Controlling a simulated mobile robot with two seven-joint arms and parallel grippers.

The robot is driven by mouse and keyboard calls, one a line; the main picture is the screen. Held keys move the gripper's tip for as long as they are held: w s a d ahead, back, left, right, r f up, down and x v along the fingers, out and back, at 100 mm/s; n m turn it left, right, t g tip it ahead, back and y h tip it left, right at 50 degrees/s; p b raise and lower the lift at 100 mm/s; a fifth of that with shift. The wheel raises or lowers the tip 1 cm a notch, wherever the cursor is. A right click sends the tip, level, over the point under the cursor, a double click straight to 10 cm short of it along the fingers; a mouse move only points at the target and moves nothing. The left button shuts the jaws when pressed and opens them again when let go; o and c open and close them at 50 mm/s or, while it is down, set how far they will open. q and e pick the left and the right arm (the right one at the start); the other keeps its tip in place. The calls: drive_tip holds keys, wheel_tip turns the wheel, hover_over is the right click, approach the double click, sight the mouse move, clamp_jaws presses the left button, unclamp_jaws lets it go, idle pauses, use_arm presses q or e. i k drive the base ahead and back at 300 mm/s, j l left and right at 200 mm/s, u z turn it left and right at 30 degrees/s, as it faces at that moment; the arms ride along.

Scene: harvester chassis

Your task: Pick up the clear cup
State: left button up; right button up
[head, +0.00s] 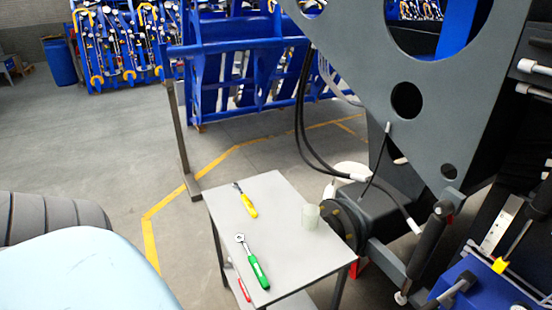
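The clear cup (311,216) stands upright near the right edge of a small grey table (285,258). It looks pale and translucent, and no object is seen in it. A yellow-handled tool (246,203) lies to its left, and a green-handled wrench (254,264) lies to its lower left. Neither tool touches the cup. Neither of my grippers shows in the head view.
The dark grey harvester chassis (440,110) with hanging black hoses rises close behind and right of the table. A metal post (181,140) stands behind the table to the left. A large light-blue surface (75,275) fills the lower left. Open floor (100,150) lies left of the table.

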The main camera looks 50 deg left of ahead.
sight(310, 213)
drive_tip(key=u, duration=1.3)
drive_tip(key=i+j+u, duration=0.25)
drive_tip(key=i+j, duration=0.65)
